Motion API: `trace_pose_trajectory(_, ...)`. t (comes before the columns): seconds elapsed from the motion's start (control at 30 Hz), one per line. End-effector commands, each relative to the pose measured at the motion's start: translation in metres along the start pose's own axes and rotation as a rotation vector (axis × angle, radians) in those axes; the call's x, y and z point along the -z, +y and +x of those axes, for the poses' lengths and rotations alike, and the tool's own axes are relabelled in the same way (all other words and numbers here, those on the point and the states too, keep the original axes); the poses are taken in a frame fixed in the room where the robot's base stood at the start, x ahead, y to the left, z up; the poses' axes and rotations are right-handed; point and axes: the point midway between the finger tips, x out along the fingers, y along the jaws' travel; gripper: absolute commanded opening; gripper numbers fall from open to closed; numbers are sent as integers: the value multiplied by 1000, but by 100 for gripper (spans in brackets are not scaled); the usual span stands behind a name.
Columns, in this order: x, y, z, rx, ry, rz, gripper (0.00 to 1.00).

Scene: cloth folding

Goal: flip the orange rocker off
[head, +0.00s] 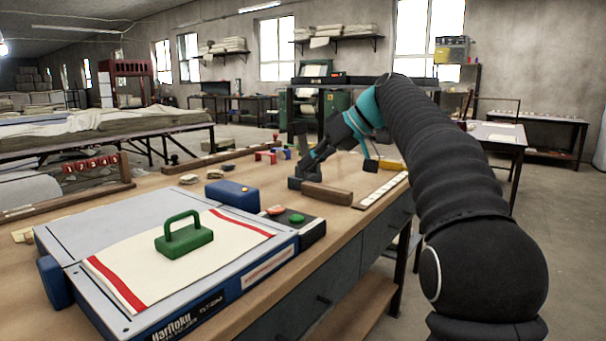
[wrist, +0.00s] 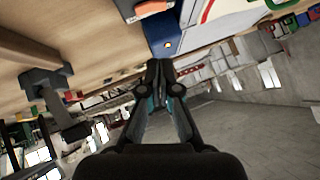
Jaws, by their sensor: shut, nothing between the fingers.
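The orange rocker (head: 276,210) sits beside a green button (head: 297,218) on a dark control box (head: 313,229) at the right rear of the blue-and-grey press. In the wrist view, the orange rocker (wrist: 155,8) shows at the top edge, partly cut off. Whether it is tilted on or off cannot be told. My gripper (head: 303,169) is shut and empty, pointing down to the left, above and behind the rocker and apart from it. Its closed fingertips (wrist: 157,66) show in the wrist view, below the blue box in that picture.
A blue box (head: 232,194) stands behind the press, left of the rocker. A green-handled block (head: 184,237) rests on the red-striped cloth (head: 135,262). A wooden bar (head: 326,195) lies under my arm. Bare tabletop (head: 150,192) shows at the left rear.

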Motion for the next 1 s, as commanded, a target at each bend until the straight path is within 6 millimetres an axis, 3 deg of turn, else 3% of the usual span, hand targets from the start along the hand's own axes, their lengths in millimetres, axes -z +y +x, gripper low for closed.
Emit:
trace_pose_trajectory(0.43, -2, 0, 85, 2, -4, 0, 0)
trace_pose_trajectory(0.7, -24, 0, 105, 0, -2, 1, 0)
trace_pose_trajectory(1.0, -29, 0, 110, -1, -1, 0, 0)
